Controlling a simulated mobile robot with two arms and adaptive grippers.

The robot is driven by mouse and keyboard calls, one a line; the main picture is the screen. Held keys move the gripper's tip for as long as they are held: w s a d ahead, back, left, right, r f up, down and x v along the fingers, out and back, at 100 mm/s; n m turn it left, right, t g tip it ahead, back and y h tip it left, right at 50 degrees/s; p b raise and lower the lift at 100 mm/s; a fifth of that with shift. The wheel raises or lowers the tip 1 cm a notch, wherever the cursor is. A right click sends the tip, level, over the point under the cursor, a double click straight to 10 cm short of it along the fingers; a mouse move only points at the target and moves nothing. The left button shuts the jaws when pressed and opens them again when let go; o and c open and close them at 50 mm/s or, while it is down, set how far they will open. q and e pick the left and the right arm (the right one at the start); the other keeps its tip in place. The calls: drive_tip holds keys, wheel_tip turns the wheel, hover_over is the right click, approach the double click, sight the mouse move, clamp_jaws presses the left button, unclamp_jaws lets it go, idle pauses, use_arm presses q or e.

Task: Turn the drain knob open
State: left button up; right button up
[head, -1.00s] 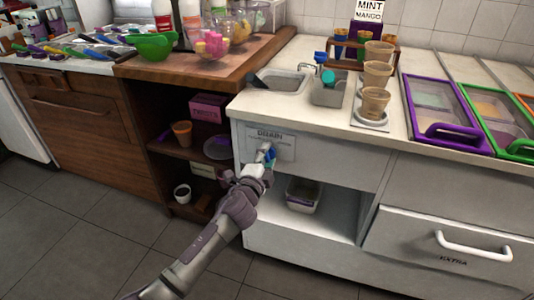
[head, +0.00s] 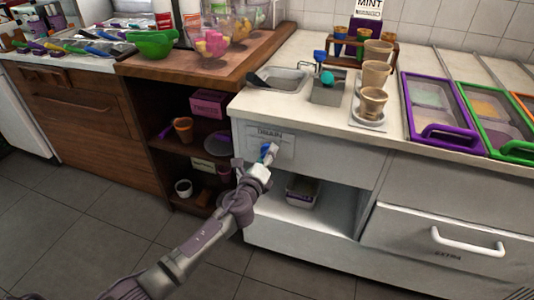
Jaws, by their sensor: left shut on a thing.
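My right gripper is not in view.
An open shelf below the knob holds a clear bin (head: 302,191). A drawer with a white handle (head: 468,243) is at lower right. Stacked cups (head: 373,101) stand on the counter. A wooden shelf unit with a pink box (head: 208,104) is at left. The floor in front is clear.

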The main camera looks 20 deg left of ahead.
use_arm(q)
drive_tip(key=shift+f+m, duration=0.1)
drive_tip(key=shift+m, duration=0.8)
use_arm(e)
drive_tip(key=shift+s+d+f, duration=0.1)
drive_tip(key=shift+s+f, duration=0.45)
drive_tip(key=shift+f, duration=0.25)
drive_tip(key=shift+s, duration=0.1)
use_arm(q)
drive_tip(key=o, duration=1.2)
drive_tip(key=shift+c, duration=0.2)
drive_tip(key=shift+s, duration=0.1)
drive_tip(key=s, duration=1.1)
drive_tip(key=shift+s+a, duration=0.2)
drive_tip(key=shift+s, duration=0.2)
